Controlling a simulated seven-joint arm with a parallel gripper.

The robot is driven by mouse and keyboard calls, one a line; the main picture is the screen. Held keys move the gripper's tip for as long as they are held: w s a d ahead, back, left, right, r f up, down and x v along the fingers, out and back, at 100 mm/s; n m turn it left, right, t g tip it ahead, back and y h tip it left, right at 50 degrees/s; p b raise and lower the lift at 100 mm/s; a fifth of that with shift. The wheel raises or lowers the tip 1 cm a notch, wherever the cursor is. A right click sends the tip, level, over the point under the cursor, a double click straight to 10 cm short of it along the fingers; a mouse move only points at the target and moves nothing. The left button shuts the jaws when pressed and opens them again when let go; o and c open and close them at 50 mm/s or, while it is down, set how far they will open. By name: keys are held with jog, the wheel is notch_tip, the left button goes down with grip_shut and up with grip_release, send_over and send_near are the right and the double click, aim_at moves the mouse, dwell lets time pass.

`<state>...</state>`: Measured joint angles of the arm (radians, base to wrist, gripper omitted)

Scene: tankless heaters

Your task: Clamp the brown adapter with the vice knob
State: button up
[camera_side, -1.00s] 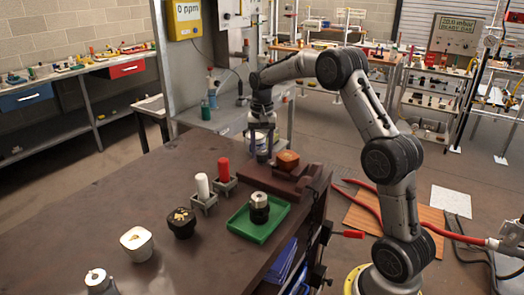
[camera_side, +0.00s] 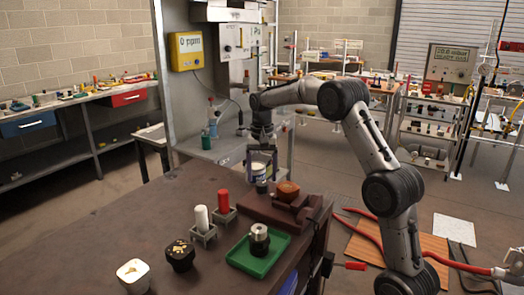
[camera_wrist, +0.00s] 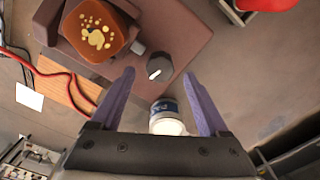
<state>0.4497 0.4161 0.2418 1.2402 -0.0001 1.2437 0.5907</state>
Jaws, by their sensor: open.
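The brown adapter (camera_side: 288,187) sits on the brown vice (camera_side: 281,208) near the table's back right corner. In the wrist view the adapter (camera_wrist: 97,30) is at upper left, with yellow spots on top. The dark vice knob (camera_wrist: 159,67) with a white mark is at the vice's side; it also shows in the side view (camera_side: 262,187). My gripper (camera_side: 262,180) is open above and close to the knob. In the wrist view the knob lies just ahead of the fingertips (camera_wrist: 158,77), not between them. Whether the adapter is gripped by the vice I cannot tell.
A white and blue can (camera_wrist: 167,115) shows between the fingers, beyond them. A green tray (camera_side: 243,262) holds a metal and black part (camera_side: 259,241). White (camera_side: 201,218) and red (camera_side: 223,202) bottles stand in holders left of the vice.

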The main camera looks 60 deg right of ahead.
aim_at(261, 183)
notch_tip(261, 183, up, 11)
dwell(0.3)
jog(key=s+a+r+n+t, duration=0.2)
jog(key=s+a+r, duration=0.35)
jog(key=a, duration=0.25)
jog(key=s+a+r+n+t, duration=0.1)
jog(key=s+a+r+n, duration=0.1)
jog(key=s+a+r, duration=0.45)
jog(key=s+a+f+n+t, duration=0.2)
jog(key=s+a+f+n, duration=0.35)
jog(key=s, duration=0.65)
jog(key=s+a+f+n, duration=0.1)
jog(key=s+f, duration=0.3)
jog(key=f, duration=0.7)
jog(key=shift+a+f+n+t, duration=0.2)
jog(key=shift+a+n+t, duration=0.1)
jog(key=shift+n, duration=0.45)
